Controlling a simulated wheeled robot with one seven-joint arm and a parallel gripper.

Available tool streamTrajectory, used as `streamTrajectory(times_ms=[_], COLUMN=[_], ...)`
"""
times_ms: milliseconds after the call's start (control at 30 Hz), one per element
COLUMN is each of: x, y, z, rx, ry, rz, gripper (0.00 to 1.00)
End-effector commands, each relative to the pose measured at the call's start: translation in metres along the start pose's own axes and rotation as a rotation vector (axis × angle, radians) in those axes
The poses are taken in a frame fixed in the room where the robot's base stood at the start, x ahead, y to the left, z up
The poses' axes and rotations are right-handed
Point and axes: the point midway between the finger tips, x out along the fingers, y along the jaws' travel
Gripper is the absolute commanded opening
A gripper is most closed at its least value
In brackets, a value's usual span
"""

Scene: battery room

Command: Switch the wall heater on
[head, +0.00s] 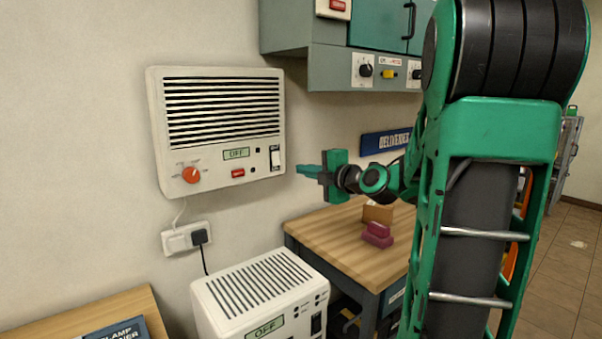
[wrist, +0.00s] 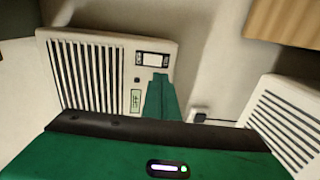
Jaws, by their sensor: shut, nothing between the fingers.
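The wall heater (head: 217,186) is a white box with black slats on the wall at left. Its small green display (head: 236,153) reads OFF. A white rocker switch (head: 275,158) sits at its right edge, with an orange knob (head: 190,175) and a red button (head: 238,173) on the same panel. My gripper (head: 299,169) is shut and empty, just right of the switch and apart from the heater in the head view. In the wrist view the shut fingers (wrist: 160,80) point at the heater (wrist: 110,45), close beside the switch (wrist: 153,58); they hide part of its panel.
A second white slatted unit (head: 255,280), also showing OFF, stands below. A wooden bench (head: 325,235) holds a dark red object (head: 377,234). A grey-green cabinet (head: 330,65) hangs above right. A plug sits in a wall socket (head: 178,241).

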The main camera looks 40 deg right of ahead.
Motion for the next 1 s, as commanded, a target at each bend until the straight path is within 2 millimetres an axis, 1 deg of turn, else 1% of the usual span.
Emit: streamTrajectory(times_ms=[33,100,300,500,700,1000], x=[0.010,0.024,0.061,0.092,0.108,0.112], y=[0.000,-0.001,-0.001,0.000,0.000,0.000], z=[-0.001,-0.001,-0.001,0.000,-0.001,0.000], rx=[0.000,-0.001,0.000,-0.001,0.000,0.001], ry=[0.003,0.004,0.002,0.001,0.001,0.000], rz=[-0.001,-0.001,-0.001,0.001,0.000,0.000], gripper=[0.00,0.00,0.00,0.00,0.00,0.00])
